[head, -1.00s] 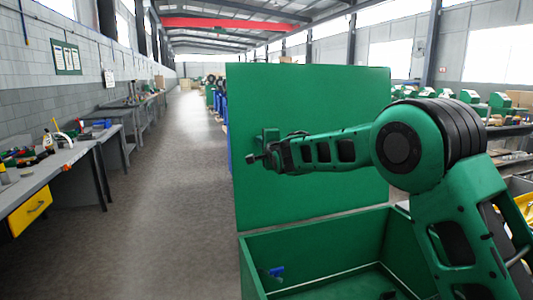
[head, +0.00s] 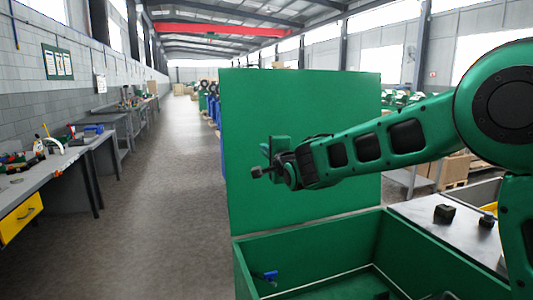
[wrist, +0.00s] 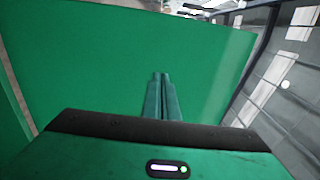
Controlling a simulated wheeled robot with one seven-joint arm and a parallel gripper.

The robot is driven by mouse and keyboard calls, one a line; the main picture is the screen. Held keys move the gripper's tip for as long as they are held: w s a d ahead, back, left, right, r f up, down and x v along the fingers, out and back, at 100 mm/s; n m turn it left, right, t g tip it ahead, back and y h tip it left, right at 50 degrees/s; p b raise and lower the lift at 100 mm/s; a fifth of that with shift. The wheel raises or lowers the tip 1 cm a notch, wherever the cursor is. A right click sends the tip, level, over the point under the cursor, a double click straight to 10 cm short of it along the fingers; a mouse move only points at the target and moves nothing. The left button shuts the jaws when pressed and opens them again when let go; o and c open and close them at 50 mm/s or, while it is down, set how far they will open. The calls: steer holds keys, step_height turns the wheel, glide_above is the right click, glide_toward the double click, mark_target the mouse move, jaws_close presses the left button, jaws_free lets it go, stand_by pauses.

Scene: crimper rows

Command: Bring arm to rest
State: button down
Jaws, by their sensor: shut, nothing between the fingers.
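My gripper (head: 258,172) is at the end of my green arm, which reaches in from the right in the head view. It is in front of a large upright green panel (head: 300,105), above an open green bin. In the wrist view my gripper's fingers (wrist: 159,75) are together and empty, pointing toward the green panel (wrist: 110,60). I cannot tell how far the fingers are from the panel.
The open green bin (head: 290,236) holds a small blue item (head: 270,275). A grey worktop with dark blocks (head: 444,213) is at the right. A workbench (head: 40,180) with tools and a yellow drawer (head: 20,217) lines the left wall. The aisle floor (head: 165,190) is clear.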

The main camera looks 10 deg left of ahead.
steer(key=s+d+f+n+g+h, duration=0.1)
steer(key=d+f+h, duration=0.15)
steer(key=d, duration=0.75)
steer(key=s+d+f+n+g+h, duration=0.1)
steer(key=s+d+f+h, duration=0.15)
steer(key=d, duration=0.85)
steer(key=s+d+f+n+g+h, duration=0.1)
steer(key=s+d+f+g+h, duration=0.15)
steer(key=s+d, duration=0.45)
steer(key=s+d+f+g+h, duration=0.1)
steer(key=s+d+f+g, duration=0.15)
steer(key=d, duration=0.85)
steer(key=s+d+f+n+g+h, duration=0.1)
steer(key=s+d+f+g, duration=0.15)
steer(key=s+d, duration=0.5)
steer(key=s+d+f+g, duration=0.1)
steer(key=s+d+f, duration=0.3)
steer(key=s, duration=0.6)
steer(key=s+f+n+g+y, duration=0.1)
steer(key=s+f+g, duration=0.1)
steer(key=s, duration=0.9)
steer(key=s+f+n+g+y, duration=0.1)
steer(key=s+f+g, duration=0.2)
steer(key=s, duration=0.9)
steer(key=shift+d, duration=0.35)
steer(key=shift+g, duration=0.25)
